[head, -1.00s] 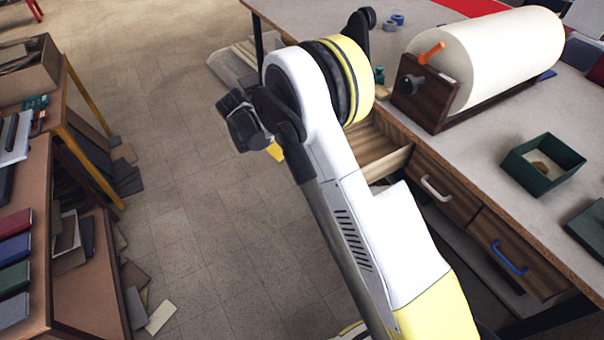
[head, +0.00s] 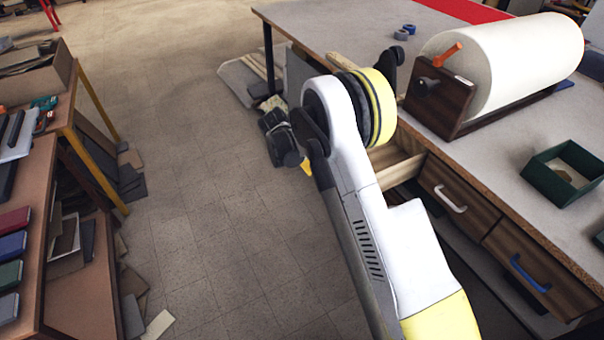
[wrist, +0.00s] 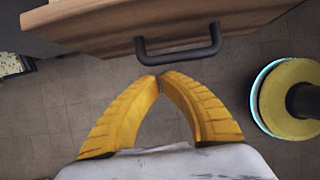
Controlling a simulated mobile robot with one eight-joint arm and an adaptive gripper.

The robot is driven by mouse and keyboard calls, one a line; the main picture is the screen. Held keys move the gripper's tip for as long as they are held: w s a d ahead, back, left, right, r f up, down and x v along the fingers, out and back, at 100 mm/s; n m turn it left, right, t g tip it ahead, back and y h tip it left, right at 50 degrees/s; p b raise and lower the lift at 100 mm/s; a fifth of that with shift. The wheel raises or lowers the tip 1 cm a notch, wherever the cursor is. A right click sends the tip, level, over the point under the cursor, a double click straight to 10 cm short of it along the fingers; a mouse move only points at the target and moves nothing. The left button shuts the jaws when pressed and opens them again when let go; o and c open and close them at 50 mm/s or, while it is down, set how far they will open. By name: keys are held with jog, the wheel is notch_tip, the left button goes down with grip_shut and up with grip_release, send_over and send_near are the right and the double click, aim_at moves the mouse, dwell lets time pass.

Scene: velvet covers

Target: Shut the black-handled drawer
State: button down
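The black handle (wrist: 180,47) is on a wooden drawer front (wrist: 110,22) at the top of the wrist view. My gripper (wrist: 159,78) has its two yellow fingers shut with the tips meeting and nothing between them. The tips are just in front of the handle; I cannot tell whether they touch it. In the head view an open drawer (head: 400,168) sticks out from under the worktable, left of the white-handled drawer. My arm hides its front and black handle there, and most of my gripper.
The white-handled drawer (head: 452,200) and blue-handled drawer (head: 530,272) are shut. The worktable (head: 490,150) carries a large paper roll (head: 505,60) and a green box (head: 565,170). The floor (head: 210,200) between is mostly clear.

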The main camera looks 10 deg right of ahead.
jog(key=shift+d+r, duration=0.1)
jog(key=shift+d, duration=0.05)
jog(key=w+d, duration=0.2)
jog(key=d, duration=0.5)
jog(key=w+d, duration=0.3)
jog(key=d, duration=0.5)
jog(key=w+d, duration=0.2)
jog(key=d, duration=0.5)
jog(key=shift+w+d, duration=0.2)
jog(key=shift+d, duration=0.05)
